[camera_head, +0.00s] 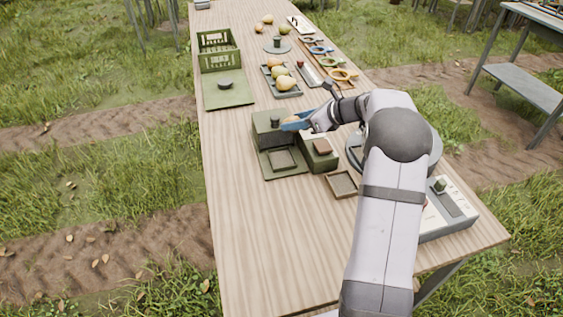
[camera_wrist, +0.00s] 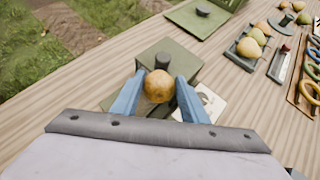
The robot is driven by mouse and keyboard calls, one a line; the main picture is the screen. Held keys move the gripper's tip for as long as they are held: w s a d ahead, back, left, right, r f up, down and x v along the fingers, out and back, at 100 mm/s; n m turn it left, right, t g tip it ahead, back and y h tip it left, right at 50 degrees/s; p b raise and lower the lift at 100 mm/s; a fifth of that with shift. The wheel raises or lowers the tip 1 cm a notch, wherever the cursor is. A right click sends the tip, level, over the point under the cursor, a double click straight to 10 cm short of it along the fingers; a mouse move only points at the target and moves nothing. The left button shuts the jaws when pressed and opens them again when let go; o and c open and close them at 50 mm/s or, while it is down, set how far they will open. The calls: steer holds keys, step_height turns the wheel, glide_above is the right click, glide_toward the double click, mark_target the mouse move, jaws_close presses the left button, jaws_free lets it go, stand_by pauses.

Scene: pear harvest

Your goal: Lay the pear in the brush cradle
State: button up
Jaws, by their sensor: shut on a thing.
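My gripper (camera_head: 296,121), with blue fingers, is shut on a golden-brown pear (camera_wrist: 158,86). The pear sits between the two blue fingertips in the wrist view. In the head view it is mostly hidden by the fingers. The gripper is at the right side of a dark green box unit (camera_head: 264,127) with a black knob (camera_wrist: 162,61) on top.
A small brown tray (camera_head: 342,184) and a grey control box (camera_head: 448,207) lie nearer on the table. Farther back are a tray of pears (camera_head: 270,77), a green crate (camera_head: 219,58), a green board (camera_head: 229,92) and coloured rings (camera_head: 342,75). The left front tabletop is clear.

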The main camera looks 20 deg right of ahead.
steer(key=shift+n+g+y, duration=0.5)
steer(key=shift+n+y, duration=0.1)
steer(key=shift+n, duration=0.2)
steer(key=shift+s+a+f, duration=0.4)
steer(key=shift+a+f, duration=0.1)
steer(key=shift+f, duration=1.1)
steer(key=shift+s+a+f, duration=0.45)
steer(key=shift+f, duration=1.2)
steer(key=shift+s+a+f, duration=0.4)
steer(key=shift+a+f, duration=0.1)
steer(key=shift+f, duration=1.1)
steer(key=shift+f, duration=0.2)
steer(key=o, duration=1.1)
steer(key=shift+r, duration=0.1)
steer(key=shift+r+p, duration=0.2)
steer(key=shift+p, duration=0.15)
steer(key=b+v, duration=0.1)
steer(key=v, duration=1.1)
